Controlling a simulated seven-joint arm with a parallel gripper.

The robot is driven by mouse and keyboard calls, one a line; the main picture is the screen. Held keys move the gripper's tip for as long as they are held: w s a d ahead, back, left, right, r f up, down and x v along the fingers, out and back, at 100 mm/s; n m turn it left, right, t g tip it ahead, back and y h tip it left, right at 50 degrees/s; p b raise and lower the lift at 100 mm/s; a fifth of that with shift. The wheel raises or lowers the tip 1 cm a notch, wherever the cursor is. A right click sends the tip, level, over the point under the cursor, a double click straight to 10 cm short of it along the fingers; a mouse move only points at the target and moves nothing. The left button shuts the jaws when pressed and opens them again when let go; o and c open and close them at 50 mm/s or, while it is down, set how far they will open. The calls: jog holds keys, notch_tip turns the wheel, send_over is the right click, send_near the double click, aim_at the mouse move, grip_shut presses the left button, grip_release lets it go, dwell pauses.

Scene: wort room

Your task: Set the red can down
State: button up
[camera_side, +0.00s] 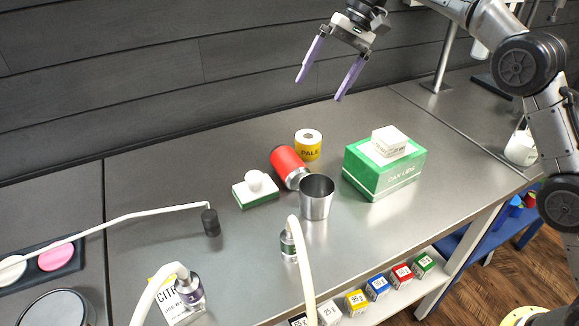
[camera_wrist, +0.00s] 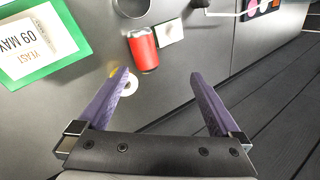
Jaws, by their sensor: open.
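The red can (camera_side: 288,163) is on the metal bench, tilted or lying over, between the white-and-green block and the steel cup. It also shows in the wrist view (camera_wrist: 142,51), above the middle of the frame. My gripper (camera_side: 320,84) is high above the bench toward the back wall, with its purple fingers wide apart and nothing between them. In the wrist view the gripper (camera_wrist: 165,85) is well apart from the can. The can's lower end is partly hidden behind the steel cup in the side view.
A yellow PALE roll (camera_side: 308,146) stands right behind the can. A steel cup (camera_side: 317,199) is in front, and a green box (camera_side: 385,170) with a white box (camera_side: 390,141) on top is to the right. A green-and-white block (camera_side: 256,196) is left. Bench space at the back left is clear.

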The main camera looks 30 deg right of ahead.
send_near(295, 155)
notch_tip(295, 155, up, 3)
jog(key=a, duration=0.1)
jog(key=f, duration=0.2)
jog(key=f+g, duration=0.1)
jog(key=f, duration=0.1)
jog(key=w+a+f+g, duration=0.1)
jog(key=f, duration=0.2)
jog(key=shift+x, duration=3.4)
jog(key=c, duration=1.5)
jog(key=shift+r, duration=0.15)
jog(key=shift+c, duration=0.3)
jog(key=shift+r, duration=0.1)
grip_shut()
